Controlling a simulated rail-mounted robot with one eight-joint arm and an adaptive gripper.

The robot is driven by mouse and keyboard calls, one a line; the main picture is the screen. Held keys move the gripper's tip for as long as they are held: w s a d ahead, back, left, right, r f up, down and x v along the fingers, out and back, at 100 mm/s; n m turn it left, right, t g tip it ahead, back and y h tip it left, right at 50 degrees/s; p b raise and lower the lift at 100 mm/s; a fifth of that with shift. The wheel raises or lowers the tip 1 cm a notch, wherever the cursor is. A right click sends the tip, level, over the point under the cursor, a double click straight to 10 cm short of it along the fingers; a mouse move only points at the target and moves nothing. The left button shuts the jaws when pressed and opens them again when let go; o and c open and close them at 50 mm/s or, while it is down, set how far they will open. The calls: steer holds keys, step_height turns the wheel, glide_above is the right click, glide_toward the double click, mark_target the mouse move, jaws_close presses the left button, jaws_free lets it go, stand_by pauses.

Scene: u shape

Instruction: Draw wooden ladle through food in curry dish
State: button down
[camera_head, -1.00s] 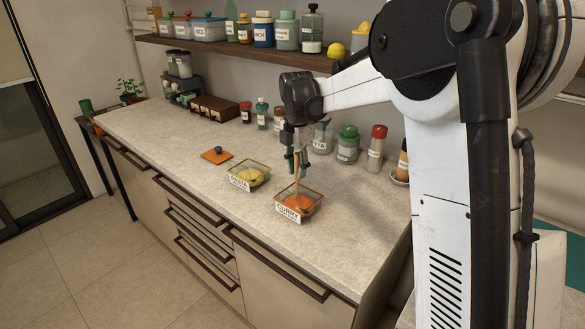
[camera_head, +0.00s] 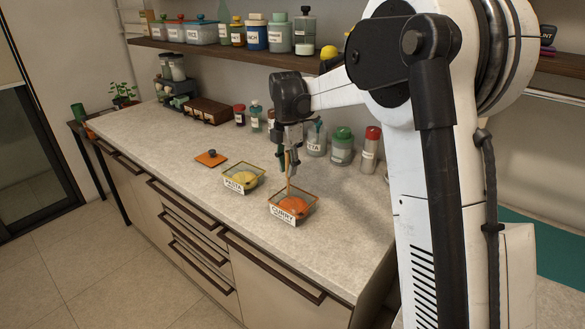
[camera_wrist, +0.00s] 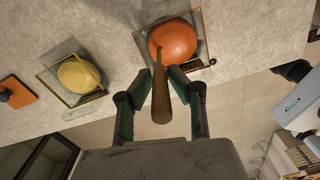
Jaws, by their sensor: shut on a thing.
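The curry dish (camera_head: 281,221) is a clear glass container with orange food (camera_head: 293,204) and a "CURRY" label, on the counter's right part. My gripper (camera_head: 287,150) is above the dish, shut on the handle of the wooden ladle (camera_head: 288,178). The ladle points down into the dish, its lower end at the orange food. In the wrist view the ladle handle (camera_wrist: 161,100) runs between my two fingers toward the orange food (camera_wrist: 174,41). The ladle's head is hidden, so I cannot tell how deep it sits.
A glass pasta dish (camera_head: 229,184) with yellow food stands just left of the curry dish. An orange lid (camera_head: 211,159) lies farther left. Jars, including a green-lidded one (camera_head: 342,147), line the wall behind. The front and left counter (camera_head: 150,145) is clear.

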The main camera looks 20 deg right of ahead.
steer(key=shift+r+p, duration=3.45)
steer(key=shift+r, duration=3.15)
